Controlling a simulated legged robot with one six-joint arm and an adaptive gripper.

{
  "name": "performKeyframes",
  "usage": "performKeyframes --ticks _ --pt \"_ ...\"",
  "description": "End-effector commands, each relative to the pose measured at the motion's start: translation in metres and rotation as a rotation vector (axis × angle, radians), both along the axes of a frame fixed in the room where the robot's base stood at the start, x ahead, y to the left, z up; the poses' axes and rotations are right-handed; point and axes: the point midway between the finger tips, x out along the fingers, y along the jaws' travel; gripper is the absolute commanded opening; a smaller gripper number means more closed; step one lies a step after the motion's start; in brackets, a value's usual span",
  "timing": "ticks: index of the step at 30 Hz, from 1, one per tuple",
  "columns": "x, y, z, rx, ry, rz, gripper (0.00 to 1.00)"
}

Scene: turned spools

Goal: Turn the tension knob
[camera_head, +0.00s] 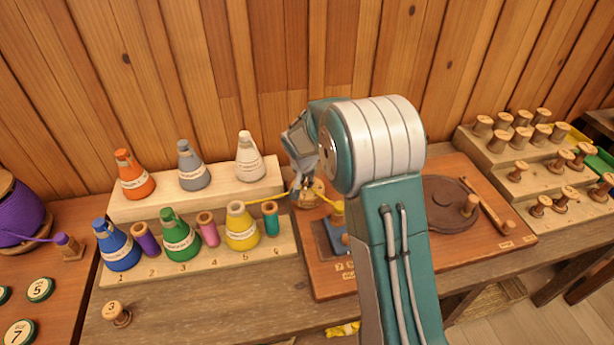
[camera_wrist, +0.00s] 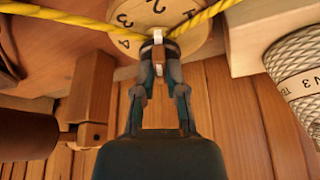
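The tension knob is a round wooden dial (camera_head: 312,198) on the brown board, behind and left of my arm. In the wrist view its pale numbered face (camera_wrist: 185,12) shows 2, 3 and 4 at the top. A narrow wooden grip with a white pointer (camera_wrist: 158,36) stands out from it. My gripper (camera_wrist: 158,55) has one finger on each side of this grip and looks closed on it. In the head view my gripper (camera_head: 302,186) reaches down to the dial, partly hiding it. Yellow thread (camera_wrist: 205,17) passes on both sides of the fingertips.
Left stand a stepped rack (camera_head: 200,204) with coloured thread cones and several small spools. A dark round plate (camera_head: 445,205) and a stepped rack of bare spools (camera_head: 518,172) are on the right.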

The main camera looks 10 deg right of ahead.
Motion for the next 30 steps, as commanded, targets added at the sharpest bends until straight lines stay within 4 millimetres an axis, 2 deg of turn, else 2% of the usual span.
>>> performKeyframes --ticks 14,30 --pt "-0.0005 0.0 -0.0008 0.001 0.002 0.038 0.0" --pt "-0.0009 -0.0028 -0.0011 0.004 0.001 0.388 0.0"
